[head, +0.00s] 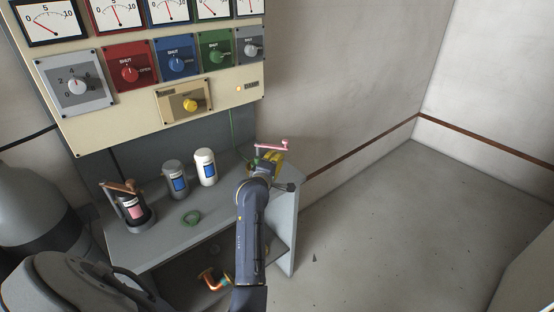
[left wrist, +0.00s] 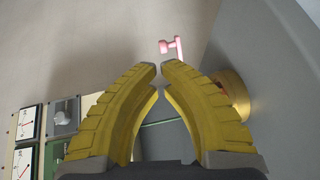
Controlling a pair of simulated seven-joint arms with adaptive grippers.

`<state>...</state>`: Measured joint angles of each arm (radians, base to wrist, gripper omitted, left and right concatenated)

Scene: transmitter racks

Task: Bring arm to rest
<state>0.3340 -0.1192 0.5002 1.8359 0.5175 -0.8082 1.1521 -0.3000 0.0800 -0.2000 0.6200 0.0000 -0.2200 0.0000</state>
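My left arm reaches up the middle of the head view to the right end of the grey cabinet (head: 160,245). My left gripper (head: 277,160) is beside a pink crank-like handle (head: 270,147). In the left wrist view the yellow fingers of my left gripper (left wrist: 159,70) arch together. Their tips almost meet, with nothing between them. The pink handle (left wrist: 172,47) lies beyond the tips, apart from them. A brass-coloured cylinder (left wrist: 237,95) is partly hidden behind the right finger. My right gripper is not in view.
A panel of dials and knobs (head: 190,75) rises behind. The floor at right (head: 400,230) is clear.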

